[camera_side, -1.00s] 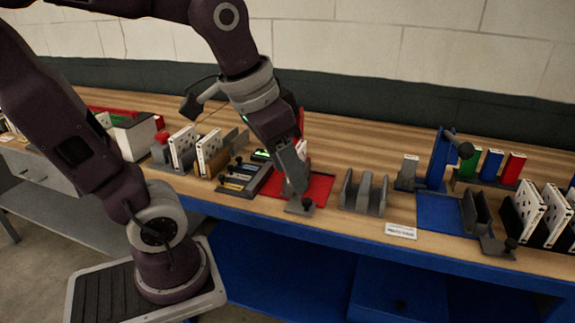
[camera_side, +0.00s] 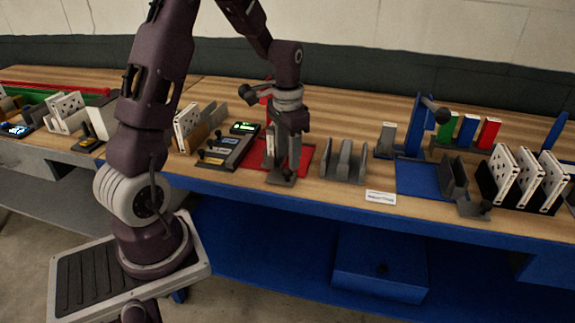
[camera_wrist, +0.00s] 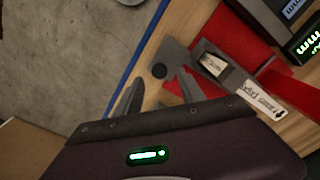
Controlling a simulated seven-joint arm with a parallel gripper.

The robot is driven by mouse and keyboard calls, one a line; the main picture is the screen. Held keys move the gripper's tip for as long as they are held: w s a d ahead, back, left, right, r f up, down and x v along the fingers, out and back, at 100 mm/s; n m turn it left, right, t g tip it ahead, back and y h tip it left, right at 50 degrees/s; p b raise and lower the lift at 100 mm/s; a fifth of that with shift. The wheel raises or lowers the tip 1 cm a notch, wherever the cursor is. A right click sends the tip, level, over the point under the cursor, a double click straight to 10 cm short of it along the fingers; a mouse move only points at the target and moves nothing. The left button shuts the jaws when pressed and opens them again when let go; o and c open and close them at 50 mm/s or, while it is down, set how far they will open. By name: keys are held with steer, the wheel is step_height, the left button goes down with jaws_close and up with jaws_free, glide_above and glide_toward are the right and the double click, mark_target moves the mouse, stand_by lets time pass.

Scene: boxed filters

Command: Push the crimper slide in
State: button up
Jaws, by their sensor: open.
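A red fixture plate (camera_side: 306,158) lies on the bench near the middle of the side view; it also shows in the wrist view (camera_wrist: 238,38). At its front is a flat grey slide (camera_side: 281,180) with a black knob; in the wrist view the slide (camera_wrist: 172,52) carries the round knob (camera_wrist: 159,71). My gripper (camera_side: 292,172) points down over this slide. In the wrist view its grey fingers (camera_wrist: 160,86) are apart, one on each side of the knob as seen from there. They hold nothing visible. Whether they touch the knob I cannot tell. A grey channel (camera_wrist: 228,72) with a white piece stands behind the slide.
A tray with dark tools (camera_side: 222,150) stands close left of the red plate. A grey slotted holder (camera_side: 344,162) stands close right. Farther right is a blue fixture (camera_side: 417,176) with its own knobbed slide (camera_side: 472,208). The bench's blue front edge (camera_side: 330,205) is just below.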

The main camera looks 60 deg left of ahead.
step_height(320, 180, down, 4)
steer(key=shift+r, duration=0.1)
jaws_close()
stand_by(1.5)
